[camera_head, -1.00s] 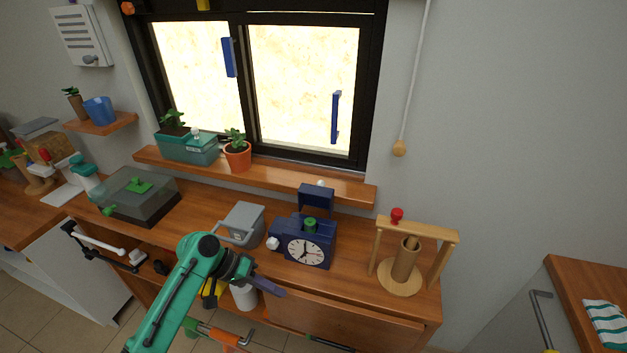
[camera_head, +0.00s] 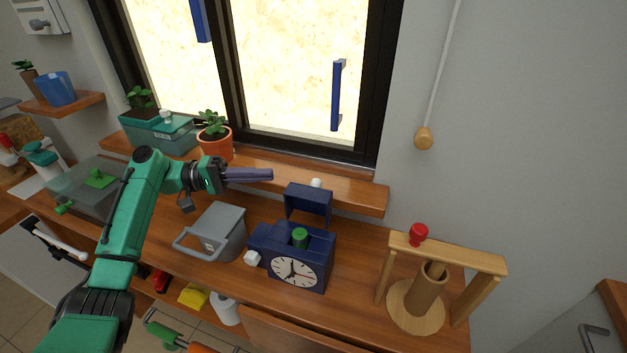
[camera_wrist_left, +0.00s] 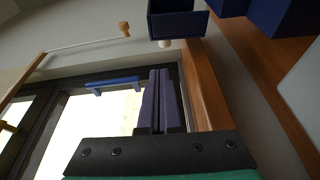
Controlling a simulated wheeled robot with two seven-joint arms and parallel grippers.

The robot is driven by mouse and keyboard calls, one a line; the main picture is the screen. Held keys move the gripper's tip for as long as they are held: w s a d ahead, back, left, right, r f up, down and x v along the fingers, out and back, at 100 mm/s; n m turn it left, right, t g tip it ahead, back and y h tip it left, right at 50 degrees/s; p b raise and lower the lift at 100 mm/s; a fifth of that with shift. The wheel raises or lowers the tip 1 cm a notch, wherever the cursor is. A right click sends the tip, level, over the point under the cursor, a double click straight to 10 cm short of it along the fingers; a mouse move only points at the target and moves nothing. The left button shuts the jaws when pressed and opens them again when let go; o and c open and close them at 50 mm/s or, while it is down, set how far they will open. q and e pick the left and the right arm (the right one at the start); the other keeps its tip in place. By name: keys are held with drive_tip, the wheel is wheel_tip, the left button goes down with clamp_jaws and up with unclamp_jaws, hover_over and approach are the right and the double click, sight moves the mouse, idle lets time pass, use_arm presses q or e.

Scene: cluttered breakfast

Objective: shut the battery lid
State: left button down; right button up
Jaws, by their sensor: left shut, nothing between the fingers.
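The battery lid (camera_head: 308,203) is a dark blue flap standing open, upright, at the back of the blue clock (camera_head: 297,272). A green battery (camera_head: 300,237) shows in the clock's open top. The lid also shows at the top of the left wrist view (camera_wrist_left: 178,24). My left gripper (camera_head: 270,174) is shut and empty, its fingers pointing right. It is up and to the left of the lid, apart from it. The fingers (camera_wrist_left: 160,74) also show together in the left wrist view. My right gripper is not in view.
A grey lidded box (camera_head: 216,232) stands left of the clock. A wooden frame with a red knob (camera_head: 418,234) stands to the right. A potted plant (camera_head: 214,140) sits on the window ledge (camera_head: 345,197) behind. Some counter is bare between the clock and the frame.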

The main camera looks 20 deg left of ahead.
use_arm(q)
drive_tip(key=p+x, duration=0.1)
drive_tip(key=x, duration=0.2)
drive_tip(key=p+x, duration=0.1)
drive_tip(key=x, duration=0.2)
drive_tip(key=p+x, duration=0.1)
drive_tip(key=x, duration=0.2)
drive_tip(key=shift+w+d+f+p, duration=0.15)
drive_tip(key=shift+d+f+p, duration=0.1)
drive_tip(key=shift+f+p, duration=0.15)
drive_tip(key=shift+w+d+f, duration=0.15)
drive_tip(key=shift+d, duration=0.2)
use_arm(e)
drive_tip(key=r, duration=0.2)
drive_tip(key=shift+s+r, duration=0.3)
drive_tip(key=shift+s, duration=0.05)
